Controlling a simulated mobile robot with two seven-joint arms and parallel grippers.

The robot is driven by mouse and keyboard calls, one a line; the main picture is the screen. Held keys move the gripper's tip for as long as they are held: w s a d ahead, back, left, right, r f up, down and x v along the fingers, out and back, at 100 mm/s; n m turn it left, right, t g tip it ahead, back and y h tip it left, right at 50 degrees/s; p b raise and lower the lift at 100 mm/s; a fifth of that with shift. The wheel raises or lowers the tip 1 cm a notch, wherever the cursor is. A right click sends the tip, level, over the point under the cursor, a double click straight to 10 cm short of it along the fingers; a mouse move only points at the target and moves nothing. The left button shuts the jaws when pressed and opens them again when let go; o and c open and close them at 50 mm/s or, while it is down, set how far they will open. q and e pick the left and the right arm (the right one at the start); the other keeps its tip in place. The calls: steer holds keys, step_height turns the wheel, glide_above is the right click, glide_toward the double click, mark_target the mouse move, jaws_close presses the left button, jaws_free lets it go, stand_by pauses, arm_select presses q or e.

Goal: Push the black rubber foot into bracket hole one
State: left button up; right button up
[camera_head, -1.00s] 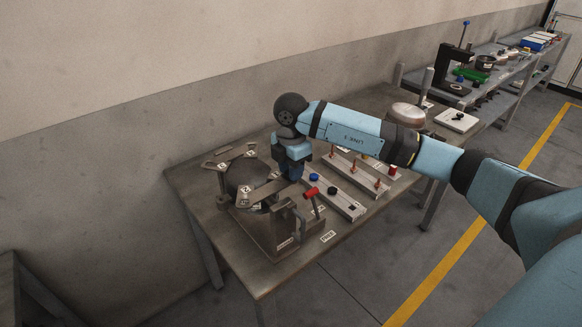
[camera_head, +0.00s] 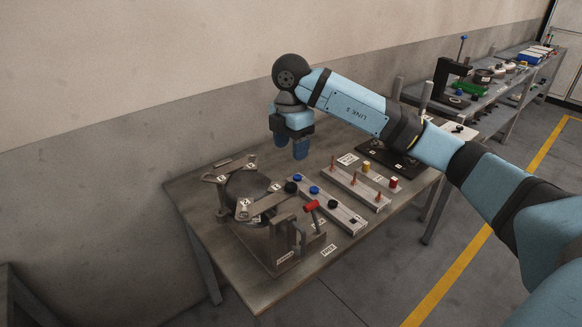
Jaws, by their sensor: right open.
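My right gripper (camera_head: 291,150) is open and empty, its blue fingers pointing down above the table, behind the fixture. Below it, a small black rubber foot (camera_head: 291,187) shows at the outer end of a flat bracket arm (camera_head: 268,203) on the dark round compressor (camera_head: 247,187). It looks upright at the arm's end; how deep it sits in the hole I cannot tell. My left gripper is not in view.
A red-handled clamp (camera_head: 311,205) stands at the front of the fixture, close to the bracket arm. A second strip with copper pins (camera_head: 355,180) and a dark plate (camera_head: 388,158) lie to the right. The table's front left (camera_head: 222,255) is clear.

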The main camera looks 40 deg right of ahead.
steer(key=shift+r, duration=1.65)
